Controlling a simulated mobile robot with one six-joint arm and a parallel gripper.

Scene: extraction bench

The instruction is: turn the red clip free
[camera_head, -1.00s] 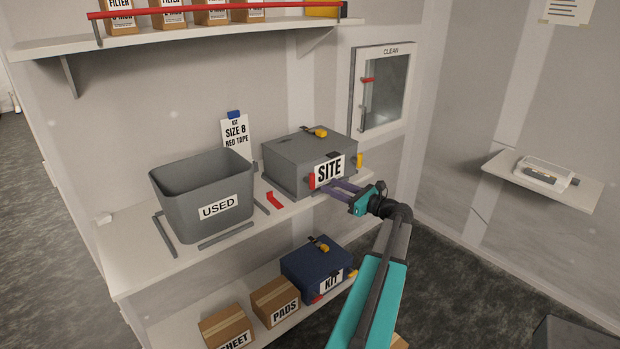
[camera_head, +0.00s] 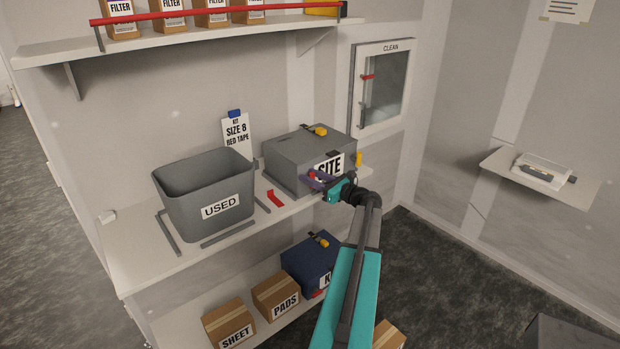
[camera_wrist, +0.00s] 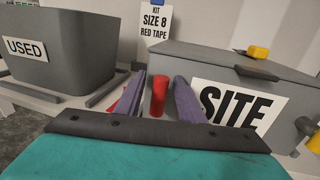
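The red clip (camera_head: 312,174) is on the front left of the grey SITE box (camera_head: 290,179), mostly covered by my gripper in the head view. In the wrist view the red clip (camera_wrist: 160,94) stands upright between my two purple fingers, with a narrow gap on each side. My gripper (camera_wrist: 160,92) is open around it; in the head view my gripper (camera_head: 314,181) is at the box's front left corner. The box lid is down. A yellow clip (camera_head: 359,159) sits on the box's right side, and a yellow-and-black latch (camera_head: 320,131) on top.
A grey USED bin (camera_head: 177,212) stands to the left on the bench, between dark strips. A loose red L-shaped piece (camera_head: 275,199) lies between bin and box. A blue KIT box (camera_head: 303,264) and cartons (camera_head: 276,293) are on the shelf below.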

